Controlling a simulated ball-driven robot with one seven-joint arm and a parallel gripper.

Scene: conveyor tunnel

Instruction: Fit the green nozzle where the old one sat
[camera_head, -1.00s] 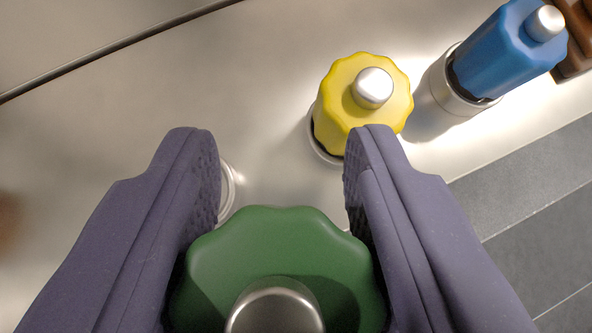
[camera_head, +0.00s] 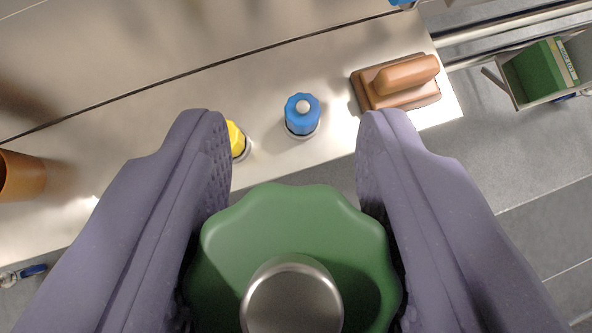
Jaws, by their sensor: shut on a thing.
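The green nozzle (camera_head: 290,222) is a scalloped green body with a silver metal tip, large at the bottom of the view. My gripper (camera_head: 293,210) is shut on it, one purple finger on each side. The nozzle is held in the air, apart from the metal shelf (camera_head: 170,112). A yellow nozzle (camera_head: 236,140) stands on the shelf, partly hidden behind the left finger. A blue nozzle (camera_head: 302,112) stands in a metal ring to its right. The place beside the yellow nozzle on its left is hidden by the left finger.
A brown block with a handle (camera_head: 397,83) lies at the shelf's right end. An orange-brown cup (camera_head: 20,176) stands at the left. A box with green contents (camera_head: 545,75) is at the upper right, by metal rails. Grey floor (camera_head: 520,170) lies beyond the shelf's near edge.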

